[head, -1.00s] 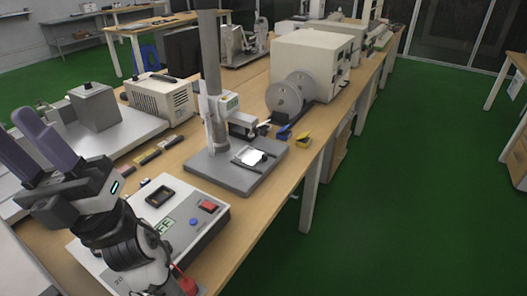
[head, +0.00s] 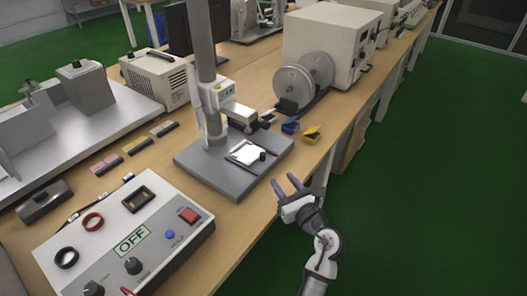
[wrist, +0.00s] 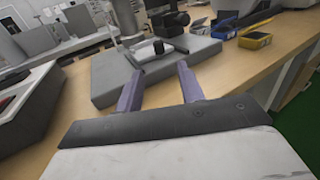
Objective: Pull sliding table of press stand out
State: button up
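The press stand has a grey base plate (head: 222,176), a tall grey column (head: 203,70) and a press head (head: 239,115). On the base lies a small sliding table with a white top (head: 244,152) and a black knob (head: 263,156) at its front right. My gripper (head: 287,184) is in front of the base, near the bench edge, with two purple fingers apart and nothing between them. In the wrist view, the open fingers (wrist: 159,88) point at the base (wrist: 112,80); the black knob (wrist: 158,46) shows just beyond them. The gripper appears apart from the knob.
A grey control box (head: 120,240) reading OFF stands at the front left. Blue (head: 290,127) and yellow (head: 312,134) small boxes lie right of the base. A machine with round discs (head: 297,85) stands behind. The floor right of the bench is clear.

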aim_at(264, 157)
jog(key=p+x, duration=0.2)
jog(key=x, duration=1.1)
jog(key=shift+a+r, duration=0.15)
grip_shut()
